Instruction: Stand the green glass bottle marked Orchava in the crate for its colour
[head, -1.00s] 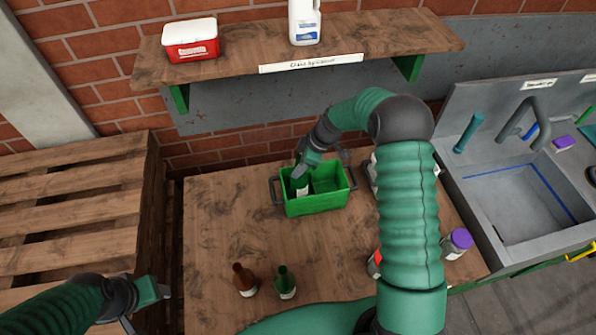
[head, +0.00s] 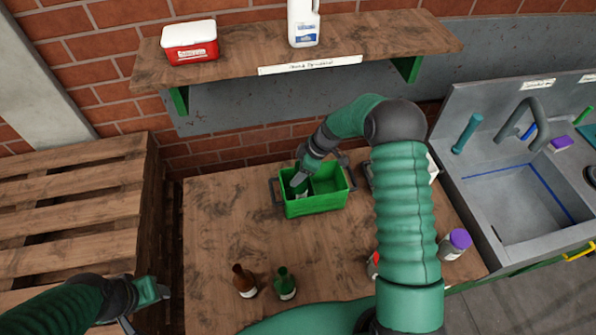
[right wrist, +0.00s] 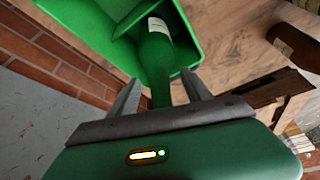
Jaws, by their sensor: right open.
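A green glass bottle with a white label (right wrist: 155,45) stands between the spread fingers of my right gripper (right wrist: 160,92) in the right wrist view; I cannot read its name. My right gripper (head: 299,182) is open around its neck, over the left compartment of the green crate (head: 315,207). The bottle's lower part is inside the crate; whether its base touches the floor is hidden. My left gripper (head: 150,292) is at the lower left, away from the bottles, its fingers unclear.
A brown bottle (head: 244,282) and another green bottle (head: 284,284) stand at the table's front. A purple-lidded jar (head: 455,243) stands right of my right arm, which hides part of the table. The sink (head: 520,195) is at right, pallets (head: 75,200) at left. The table's left middle is clear.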

